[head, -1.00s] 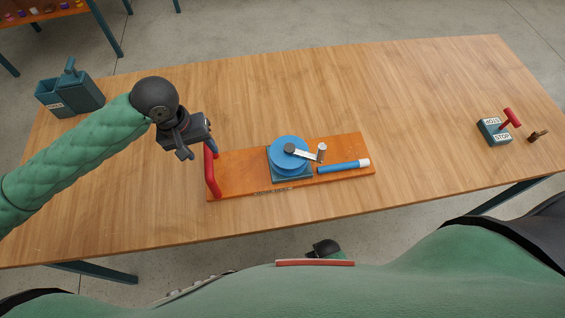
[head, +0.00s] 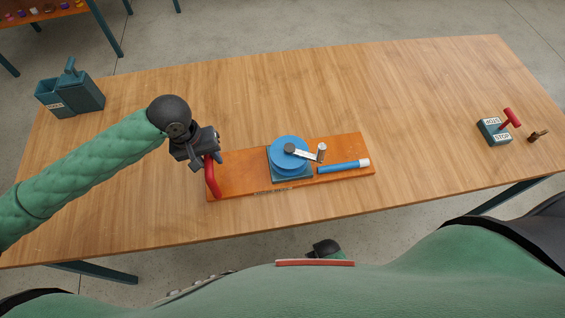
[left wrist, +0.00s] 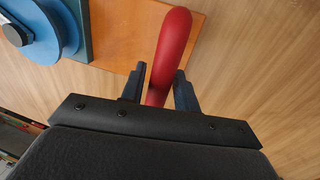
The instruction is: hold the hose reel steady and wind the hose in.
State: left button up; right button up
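The hose reel is a blue drum (head: 287,152) on an orange board (head: 240,172), with a crank arm and pale knob (head: 322,147) on top. A blue hose piece (head: 340,167) with a white end lies on the board to the right of the drum. A red handle (head: 212,178) stands at the board's left end. My left gripper (head: 202,163) is at the top of this handle. In the left wrist view its open fingers (left wrist: 159,88) stand on both sides of the red handle (left wrist: 172,45), with a small gap showing on the left.
A teal box (head: 72,92) stands at the table's far left. A HOLD/STOP box (head: 494,131) with a red T-lever (head: 511,118) and a small brown peg (head: 538,136) are at the right. The wooden table (head: 400,100) is clear behind and right of the board.

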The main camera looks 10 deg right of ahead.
pick_arm(q)
jog(key=shift+r, duration=0.1)
grip_shut()
jog(key=shift+d, duration=0.15)
dwell(1.1)
